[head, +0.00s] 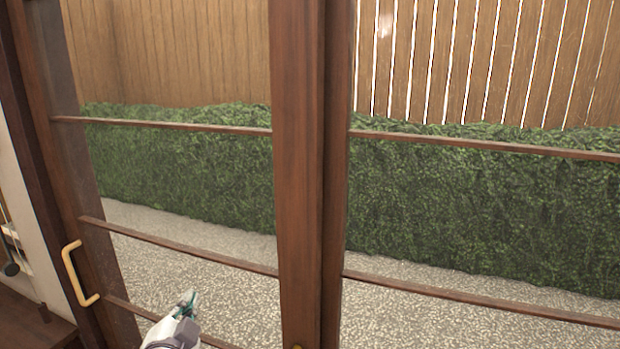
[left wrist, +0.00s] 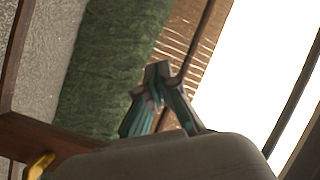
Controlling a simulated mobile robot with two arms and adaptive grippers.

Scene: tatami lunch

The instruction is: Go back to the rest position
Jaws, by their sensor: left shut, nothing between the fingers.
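My left gripper (head: 187,304) comes in at the bottom of the head view, in front of the lower left part of a sliding glass door. Its fingers are together with nothing between them. It also shows in the left wrist view (left wrist: 157,78), with its fingertips meeting. The door has a brass handle (head: 76,274) to the left of the gripper in the head view, and the gripper is apart from it. The handle also shows at the lower left of the left wrist view (left wrist: 38,166). My right gripper is not in view.
The brown door post (head: 300,180) stands in the middle, with thin crossbars on both sides. Through the glass are gravel (head: 400,315), a green hedge (head: 480,205) and a wooden fence (head: 180,50). A dark wooden surface (head: 30,320) lies at the lower left.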

